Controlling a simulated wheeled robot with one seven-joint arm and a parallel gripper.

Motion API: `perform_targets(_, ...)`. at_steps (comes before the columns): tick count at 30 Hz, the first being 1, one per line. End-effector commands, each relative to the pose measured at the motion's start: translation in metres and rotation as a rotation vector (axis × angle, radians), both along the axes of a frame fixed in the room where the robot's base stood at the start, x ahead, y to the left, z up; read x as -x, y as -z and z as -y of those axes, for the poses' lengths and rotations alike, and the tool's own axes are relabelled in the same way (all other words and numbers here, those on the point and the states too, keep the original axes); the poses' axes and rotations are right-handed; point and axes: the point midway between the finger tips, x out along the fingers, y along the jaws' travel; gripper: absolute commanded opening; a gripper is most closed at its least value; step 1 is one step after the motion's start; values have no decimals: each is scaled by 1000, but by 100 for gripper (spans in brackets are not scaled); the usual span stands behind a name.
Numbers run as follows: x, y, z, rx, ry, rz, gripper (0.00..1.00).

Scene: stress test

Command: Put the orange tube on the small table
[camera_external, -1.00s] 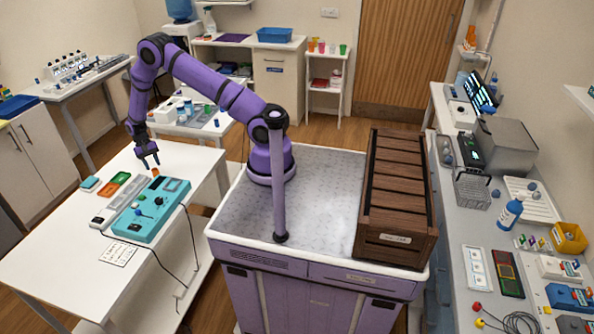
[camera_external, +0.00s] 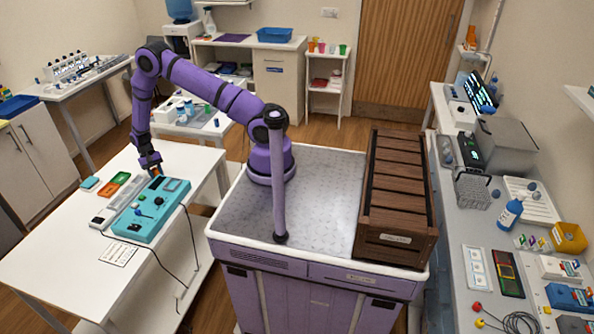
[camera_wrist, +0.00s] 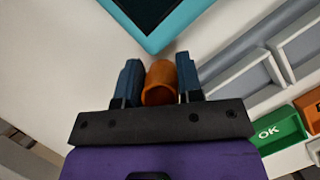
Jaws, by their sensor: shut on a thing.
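The orange tube (camera_wrist: 160,82) stands between the two dark blue fingers of my gripper (camera_wrist: 159,72) in the wrist view; the jaws are shut on it. In the external view my gripper (camera_external: 151,166) is low over the white table on the left, just behind the turquoise device (camera_external: 148,217). The tube is mostly hidden by the fingers there. A small low white table (camera_external: 208,133) stands behind my arm with bottles and a grey tray on it; I cannot tell for sure that it is the task's small table.
Grey trays and a green OK panel (camera_wrist: 279,131) lie to the right there. The white table's front left (camera_external: 50,262) is clear. A brown crate (camera_external: 397,200) stands on my base.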

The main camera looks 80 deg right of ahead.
Motion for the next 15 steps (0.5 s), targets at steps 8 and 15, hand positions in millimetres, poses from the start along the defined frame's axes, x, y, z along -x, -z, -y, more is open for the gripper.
perform_targets(8, -1, -18, 0, 0, -1, 2, 8)
perform_targets(15, -1, -63, 0, 0, -1, 2, 8)
